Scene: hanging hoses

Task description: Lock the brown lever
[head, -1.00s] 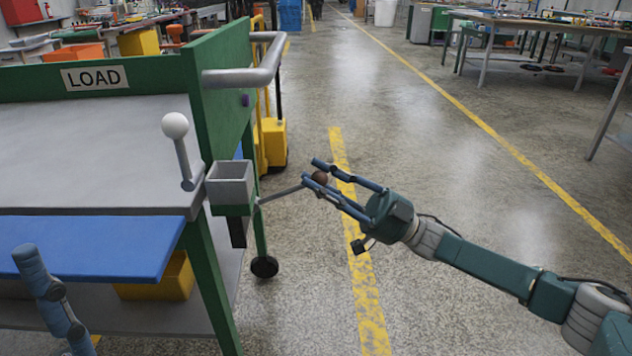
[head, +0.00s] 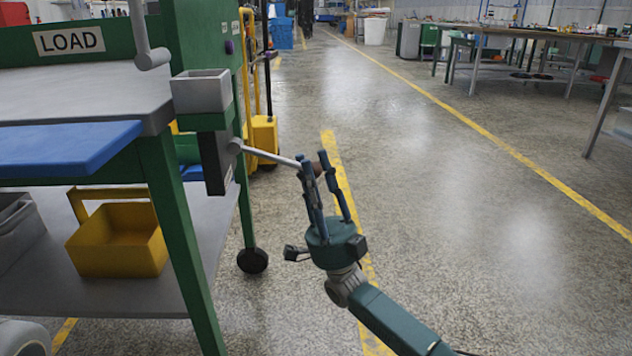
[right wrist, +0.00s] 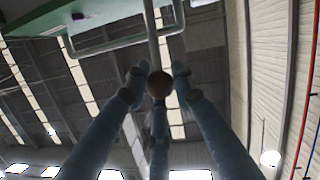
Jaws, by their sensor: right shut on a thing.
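The brown lever (head: 270,155) is a thin grey rod with a brown ball knob. It sticks out to the right from a pivot on the side of the green cart, below a grey open box, and slopes slightly down toward the knob. My right gripper (head: 316,163) comes from below with its fingers pointing up, shut around the knob. In the right wrist view the brown knob (right wrist: 160,84) sits between the fingertips, with the rod running up beyond it. My left gripper is out of view.
The green cart (head: 172,215) with a LOAD sign (head: 68,41) fills the left. A second grey lever (head: 142,35) rises at its corner, its top cut off. A yellow bin (head: 118,240) stands on the lower shelf. The floor to the right is open, with workbenches further back.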

